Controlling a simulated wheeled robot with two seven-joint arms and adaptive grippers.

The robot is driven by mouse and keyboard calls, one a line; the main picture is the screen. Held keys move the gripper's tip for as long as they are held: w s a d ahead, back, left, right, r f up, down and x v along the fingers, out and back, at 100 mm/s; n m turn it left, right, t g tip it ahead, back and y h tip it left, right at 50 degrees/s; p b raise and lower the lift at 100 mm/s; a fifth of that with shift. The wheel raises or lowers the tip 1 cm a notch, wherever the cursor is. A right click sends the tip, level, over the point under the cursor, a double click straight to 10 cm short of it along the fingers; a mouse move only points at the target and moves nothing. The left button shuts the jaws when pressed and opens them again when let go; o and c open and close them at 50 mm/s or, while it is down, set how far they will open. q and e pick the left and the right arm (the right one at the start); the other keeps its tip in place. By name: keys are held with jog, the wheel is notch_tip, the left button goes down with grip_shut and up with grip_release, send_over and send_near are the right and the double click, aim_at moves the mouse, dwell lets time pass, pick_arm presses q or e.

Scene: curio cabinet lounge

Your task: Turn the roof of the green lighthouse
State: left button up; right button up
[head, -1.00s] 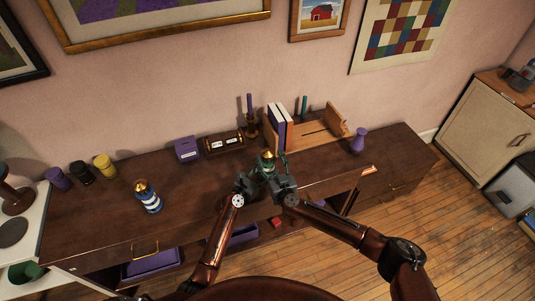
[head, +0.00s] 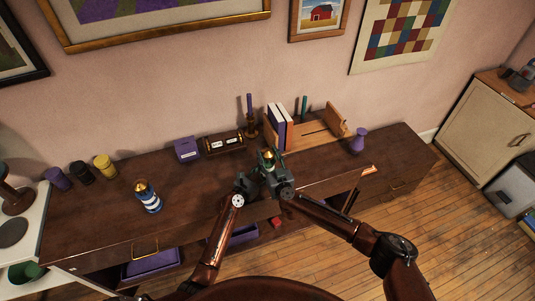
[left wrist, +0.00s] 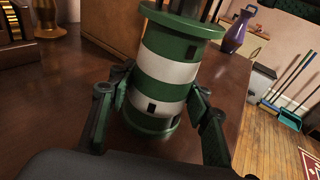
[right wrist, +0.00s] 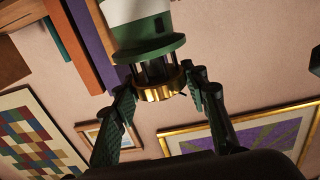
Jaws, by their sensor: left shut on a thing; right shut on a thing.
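The green lighthouse (head: 266,156) stands near the front of the dark sideboard, mostly hidden by my grippers in the head view. The left wrist view shows its green and white banded body (left wrist: 165,75), with the left gripper (left wrist: 158,90) shut around it from both sides. The right wrist view shows its roof (right wrist: 160,84), a brass-coloured part above dark lantern posts, upside down in that picture. My right gripper (right wrist: 158,88) is shut on the roof, one finger at each side. In the head view the right gripper (head: 275,172) is beside the left one.
A blue and white lighthouse (head: 148,198) stands on the sideboard (head: 190,215) to the left. Behind are a purple box (head: 187,150), a candlestick (head: 250,122) and a wooden book rack (head: 318,137). A purple vase (head: 358,140) stands right. Open shelves with purple bins (head: 150,263) lie below.

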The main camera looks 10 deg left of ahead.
jog(key=c, duration=0.4)
jog(key=m+t+h, duration=0.1)
jog(key=m+h, duration=0.1)
jog(key=h, duration=0.1)
jog(key=shift+s+a+m+t, duration=0.2)
jog(key=shift+m+t, duration=0.1)
jog(key=shift+t, duration=0.1)
jog(key=shift+w+d+m+t+h, duration=0.15)
jog(key=shift+m+t+h, duration=0.35)
jog(key=shift+m+h, duration=0.9)
jog(key=shift+n+h, duration=0.4)
jog(key=o, duration=1.2)
jog(key=shift+c, duration=0.2)
jog(key=s+d, duration=0.2)
jog(key=s, duration=1)
jog(key=shift+d, duration=0.1)
